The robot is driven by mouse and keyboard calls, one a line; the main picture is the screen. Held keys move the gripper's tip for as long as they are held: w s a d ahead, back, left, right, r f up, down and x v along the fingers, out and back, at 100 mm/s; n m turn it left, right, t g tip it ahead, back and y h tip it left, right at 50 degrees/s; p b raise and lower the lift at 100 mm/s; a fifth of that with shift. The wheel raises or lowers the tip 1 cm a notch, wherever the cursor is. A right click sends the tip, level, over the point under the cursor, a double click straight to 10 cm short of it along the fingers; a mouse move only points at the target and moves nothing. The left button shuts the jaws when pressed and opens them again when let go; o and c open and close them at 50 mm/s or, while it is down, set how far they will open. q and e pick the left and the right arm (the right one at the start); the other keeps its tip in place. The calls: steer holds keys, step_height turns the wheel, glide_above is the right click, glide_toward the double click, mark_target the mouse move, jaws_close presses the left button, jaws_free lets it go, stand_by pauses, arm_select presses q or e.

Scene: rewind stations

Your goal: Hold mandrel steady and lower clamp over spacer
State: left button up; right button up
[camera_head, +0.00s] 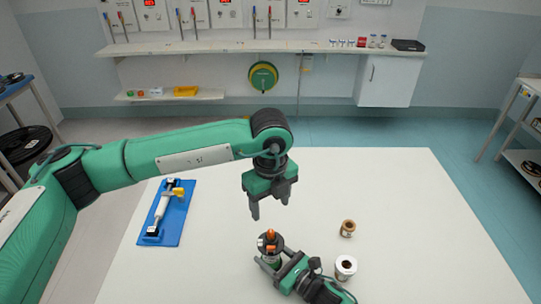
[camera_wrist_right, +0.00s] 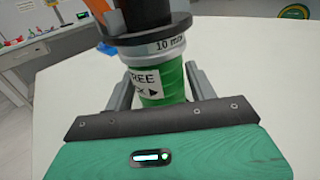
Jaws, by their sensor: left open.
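A green mandrel (camera_wrist_right: 160,80) stands upright at the table's front middle, its printed label partly hidden; it also shows in the head view (camera_head: 271,259). A grey-white ring marked 10 mm, seemingly the spacer (camera_wrist_right: 160,46), sits around it. A black part with an orange piece, seemingly the clamp (camera_wrist_right: 140,19), is above the ring; its top is cut off in the wrist view. My right gripper (camera_wrist_right: 161,85) has a finger against each side of the green mandrel. My left gripper (camera_head: 270,207) is open and empty, pointing down above and behind the mandrel.
A brown roll (camera_head: 348,228) and a white roll (camera_head: 346,268) stand right of the mandrel. A blue mat (camera_head: 172,230) with a white and yellow tool (camera_head: 162,207) lies at the left. The white table (camera_head: 400,200) is clear at the right and back.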

steer(key=shift+o, duration=1.1)
